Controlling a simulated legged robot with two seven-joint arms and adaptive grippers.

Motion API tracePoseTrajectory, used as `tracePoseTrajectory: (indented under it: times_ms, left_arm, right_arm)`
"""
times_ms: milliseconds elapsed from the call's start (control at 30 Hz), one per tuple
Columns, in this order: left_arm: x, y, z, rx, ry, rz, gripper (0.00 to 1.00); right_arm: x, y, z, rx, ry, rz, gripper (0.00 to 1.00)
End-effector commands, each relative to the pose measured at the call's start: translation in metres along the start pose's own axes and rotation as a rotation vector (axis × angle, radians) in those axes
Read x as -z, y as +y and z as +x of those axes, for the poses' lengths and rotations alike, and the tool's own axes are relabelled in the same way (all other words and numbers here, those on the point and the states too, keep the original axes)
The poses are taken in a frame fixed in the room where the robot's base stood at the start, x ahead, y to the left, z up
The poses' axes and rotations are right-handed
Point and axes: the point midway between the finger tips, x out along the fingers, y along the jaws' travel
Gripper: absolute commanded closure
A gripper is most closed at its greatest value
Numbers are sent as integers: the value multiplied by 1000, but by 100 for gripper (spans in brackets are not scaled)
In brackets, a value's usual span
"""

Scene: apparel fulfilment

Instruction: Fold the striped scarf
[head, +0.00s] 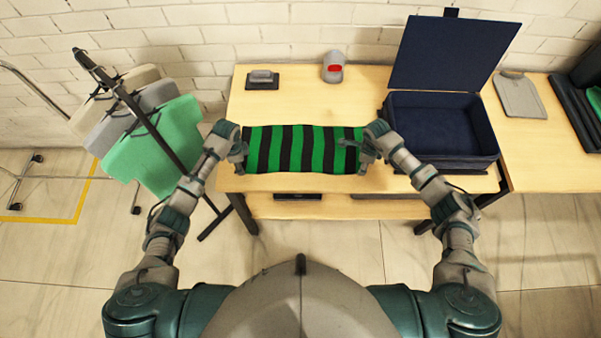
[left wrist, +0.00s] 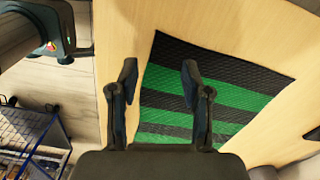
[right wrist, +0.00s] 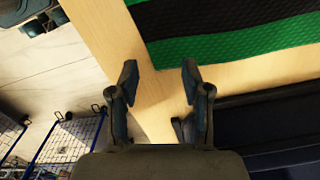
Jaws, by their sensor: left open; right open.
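The green and black striped scarf (head: 303,149) lies flat on the wooden table, its long side running left to right near the front edge. It also shows in the left wrist view (left wrist: 215,95) and the right wrist view (right wrist: 225,30). My left gripper (head: 240,150) is at the scarf's left end, its fingers apart and empty; its fingertips show in the left wrist view (left wrist: 160,75). My right gripper (head: 362,158) is at the scarf's right end, its fingers apart and empty, over bare table in the right wrist view (right wrist: 160,75). Contact with the cloth cannot be told.
An open dark blue box (head: 442,160) stands right of the scarf, close to my right arm. A clothes rack (head: 130,105) stands left.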

Motion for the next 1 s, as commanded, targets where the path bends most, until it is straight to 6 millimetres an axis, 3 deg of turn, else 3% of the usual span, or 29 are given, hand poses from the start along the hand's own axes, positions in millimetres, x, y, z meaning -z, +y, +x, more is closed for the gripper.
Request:
tracePoseTrajectory:
  times_ms: [233, 867, 1000]
  left_arm:
    - [-2, 0, 22, 0, 2, -1, 52]
    - [0, 0, 25, 0, 0, -1, 52]
    - [-1, 0, 26, 0, 1, -1, 69]
  right_arm:
    - [-3, 1, 21, 1, -1, -1, 52]
    - [-2, 0, 27, 0, -3, 0, 52]
    - [-2, 0, 26, 0, -2, 0, 70]
